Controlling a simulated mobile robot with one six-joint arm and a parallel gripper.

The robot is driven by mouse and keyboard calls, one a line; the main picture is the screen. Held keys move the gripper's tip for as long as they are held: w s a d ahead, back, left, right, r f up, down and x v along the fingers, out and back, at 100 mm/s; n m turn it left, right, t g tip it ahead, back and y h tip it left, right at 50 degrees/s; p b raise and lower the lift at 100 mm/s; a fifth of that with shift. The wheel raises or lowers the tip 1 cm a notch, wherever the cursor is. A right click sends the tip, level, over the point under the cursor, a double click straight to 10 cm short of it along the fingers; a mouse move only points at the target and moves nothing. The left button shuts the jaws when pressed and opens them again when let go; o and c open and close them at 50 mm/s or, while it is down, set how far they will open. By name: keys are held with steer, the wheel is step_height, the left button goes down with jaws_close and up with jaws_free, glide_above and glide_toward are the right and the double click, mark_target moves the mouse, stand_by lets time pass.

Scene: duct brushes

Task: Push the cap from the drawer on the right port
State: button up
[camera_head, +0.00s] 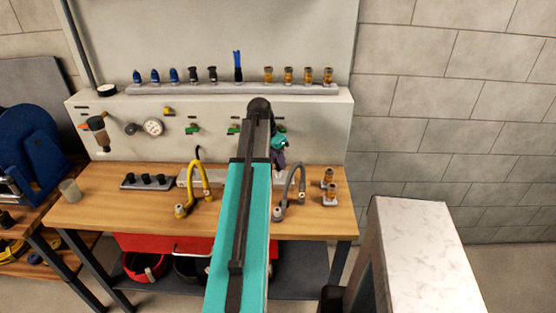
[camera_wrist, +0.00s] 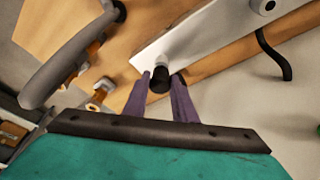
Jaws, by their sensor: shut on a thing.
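My gripper (camera_wrist: 162,80) has its purple fingers shut on a small black cap (camera_wrist: 159,84). In the wrist view the cap is right at a short grey stub, the right port (camera_wrist: 163,64), on a pale bar (camera_wrist: 200,40). I cannot tell how far it sits on the stub. Another round port (camera_wrist: 264,6) shows on the same bar. In the head view my gripper (camera_head: 279,160) is low over the back of the bench, and my arm hides the cap and most of the bar (camera_head: 187,182). The red drawer (camera_head: 140,243) is under the bench top.
A grey hose (camera_head: 291,185) stands just right of my gripper, and a yellow hose (camera_head: 207,180) stands left. Brass fittings (camera_head: 329,188) are at the right end. A black hook (camera_wrist: 277,58) rises behind the bar. A dark rack (camera_head: 148,182) holds black pieces. The bench front is mostly clear.

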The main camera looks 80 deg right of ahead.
steer(key=shift+f, duration=0.55)
stand_by(0.9)
steer(key=o, duration=1.2)
steer(key=shift+c, duration=0.2)
steer(key=shift+r, duration=0.15)
steer(key=b+v, duration=0.3)
steer(key=v, duration=1)
steer(key=shift+w+r+b, duration=0.15)
steer(key=shift+r+b, duration=0.1)
steer(key=shift+b, duration=0.05)
